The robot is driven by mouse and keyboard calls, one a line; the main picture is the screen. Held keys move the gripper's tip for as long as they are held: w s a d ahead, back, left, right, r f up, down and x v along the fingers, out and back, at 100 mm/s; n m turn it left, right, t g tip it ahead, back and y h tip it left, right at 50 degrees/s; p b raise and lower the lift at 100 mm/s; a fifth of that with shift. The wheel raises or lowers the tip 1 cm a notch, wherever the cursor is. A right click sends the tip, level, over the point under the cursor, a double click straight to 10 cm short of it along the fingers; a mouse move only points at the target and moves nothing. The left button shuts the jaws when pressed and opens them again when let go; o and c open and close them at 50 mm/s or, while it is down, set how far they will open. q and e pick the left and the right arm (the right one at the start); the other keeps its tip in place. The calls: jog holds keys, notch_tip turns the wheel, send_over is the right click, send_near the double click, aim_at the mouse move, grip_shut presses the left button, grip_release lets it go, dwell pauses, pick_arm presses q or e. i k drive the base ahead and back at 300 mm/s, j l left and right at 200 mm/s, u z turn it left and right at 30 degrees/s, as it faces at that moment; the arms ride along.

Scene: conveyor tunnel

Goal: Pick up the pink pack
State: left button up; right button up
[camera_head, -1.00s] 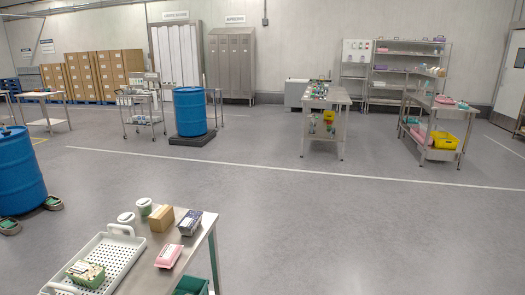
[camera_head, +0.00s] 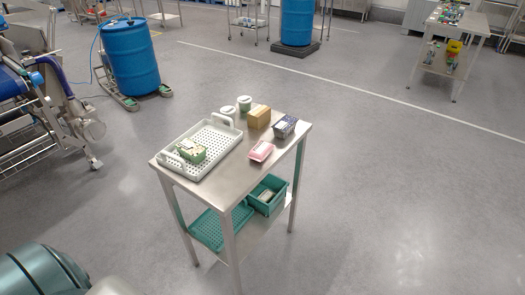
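The pink pack (camera_head: 262,151) lies on the top of a small steel table (camera_head: 238,176), near its right front edge. It has a pale label on top. It sits apart from the white perforated tray (camera_head: 226,147) on its left and from a dark blue pack (camera_head: 285,126) behind it on the right. Neither of my grippers shows in the view. A teal and grey rounded part (camera_head: 42,272), likely of my own arm, shows at the bottom left corner.
A green pack (camera_head: 191,151) lies in the tray. A brown box (camera_head: 259,117) and two lidded tubs (camera_head: 244,103) stand at the table's back. Green crates (camera_head: 267,194) sit on the lower shelf. A blue drum (camera_head: 131,57) stands at left. Floor to the right is clear.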

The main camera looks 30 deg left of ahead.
aim_at(261, 151)
jog(key=i+l+u, duration=0.1)
jog(key=i+u, duration=0.25)
jog(key=u, duration=0.15)
jog(key=i+l+u, duration=0.2)
jog(key=u, duration=0.3)
jog(key=i+l, duration=0.05)
jog(key=i, duration=0.05)
